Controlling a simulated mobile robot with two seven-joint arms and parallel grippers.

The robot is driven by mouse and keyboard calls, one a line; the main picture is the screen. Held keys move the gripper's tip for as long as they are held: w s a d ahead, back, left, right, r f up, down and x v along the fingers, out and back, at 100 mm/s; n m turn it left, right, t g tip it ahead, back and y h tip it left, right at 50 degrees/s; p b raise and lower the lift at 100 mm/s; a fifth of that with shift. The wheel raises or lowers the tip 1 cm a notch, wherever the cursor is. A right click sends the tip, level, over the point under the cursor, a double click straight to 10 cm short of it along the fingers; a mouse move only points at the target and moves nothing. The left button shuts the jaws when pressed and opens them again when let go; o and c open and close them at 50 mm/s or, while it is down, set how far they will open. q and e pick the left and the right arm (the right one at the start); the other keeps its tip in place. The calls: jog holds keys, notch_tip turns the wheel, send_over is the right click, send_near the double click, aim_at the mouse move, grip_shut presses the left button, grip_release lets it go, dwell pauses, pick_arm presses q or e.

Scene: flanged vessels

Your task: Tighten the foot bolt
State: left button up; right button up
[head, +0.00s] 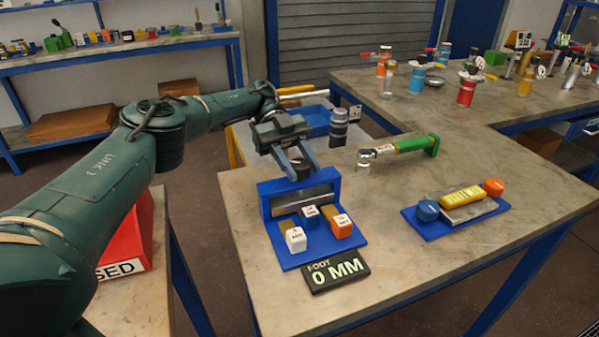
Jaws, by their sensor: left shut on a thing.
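My left gripper (302,174) points down over the back wall of a blue fixture (265,203) on the near bench. It is shut on a dark knob-like piece, mostly hidden by the fingers; I cannot tell whether this is the foot bolt. A silver bar lies across the fixture behind white, blue and orange capped blocks. A black sign (336,275) in front of the fixture reads "FOOT 0 MM". A wrench-like tool with a green handle (412,145) and a metal socket end lies to the right, apart from the gripper. My right gripper is not in view.
A blue tray (455,220) with a yellow block, a blue knob and an orange knob sits at right. A dark cylinder (338,127) stands behind the gripper. Several flanged vessels stand on the far bench. The bench between the sign and the blue tray is clear.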

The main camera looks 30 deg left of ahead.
aim_at(300, 163)
pick_arm(q)
jog(key=shift+d, duration=0.1)
jog(key=shift+c, duration=0.2)
jog(key=o, duration=1)
notch_tip(300, 163, up, 9)
jog(key=p, duration=0.5)
jog(key=shift+r, duration=0.5)
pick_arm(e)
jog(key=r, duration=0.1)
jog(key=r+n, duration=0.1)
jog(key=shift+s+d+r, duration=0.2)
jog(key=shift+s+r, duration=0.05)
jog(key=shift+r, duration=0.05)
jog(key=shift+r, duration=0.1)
